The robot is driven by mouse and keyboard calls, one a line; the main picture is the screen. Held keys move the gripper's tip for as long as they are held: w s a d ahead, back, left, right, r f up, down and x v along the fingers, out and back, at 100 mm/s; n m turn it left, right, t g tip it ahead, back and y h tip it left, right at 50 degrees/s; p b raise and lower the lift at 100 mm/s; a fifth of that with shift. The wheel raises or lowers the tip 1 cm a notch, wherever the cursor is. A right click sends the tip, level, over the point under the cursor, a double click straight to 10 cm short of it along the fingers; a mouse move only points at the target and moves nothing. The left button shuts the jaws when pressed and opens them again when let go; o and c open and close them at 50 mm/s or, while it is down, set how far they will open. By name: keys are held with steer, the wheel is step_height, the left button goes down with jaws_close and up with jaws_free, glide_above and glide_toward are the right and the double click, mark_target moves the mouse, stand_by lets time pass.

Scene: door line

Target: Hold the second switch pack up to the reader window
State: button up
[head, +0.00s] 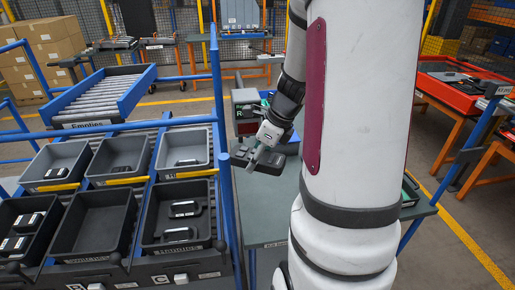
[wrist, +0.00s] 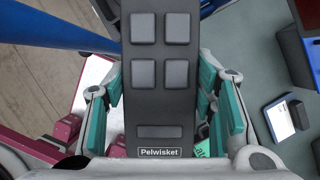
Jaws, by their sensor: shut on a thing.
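My gripper (head: 259,157) is shut on a dark switch pack (wrist: 160,100). In the wrist view the pack lies between the teal finger pads (wrist: 160,82), with several square grey keys and a label reading "Pelwisket" facing the camera. The pack's far end runs out of the top of that view. I cannot tell which part is the reader window. Whether the pack touches anything is unclear.
A rack of grey and black bins (head: 115,157) stands left, several holding dark packs. A blue post (head: 220,100) rises beside my gripper and also crosses the wrist view (wrist: 60,28). A small unit with a white-and-blue face (wrist: 282,118) is right on the bench.

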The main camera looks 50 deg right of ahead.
steer(key=s+a+p, duration=0.1)
steer(key=s+a, duration=0.3)
steer(key=s, duration=0.1)
steer(key=shift+s+a, duration=0.2)
steer(key=shift+s, duration=0.2)
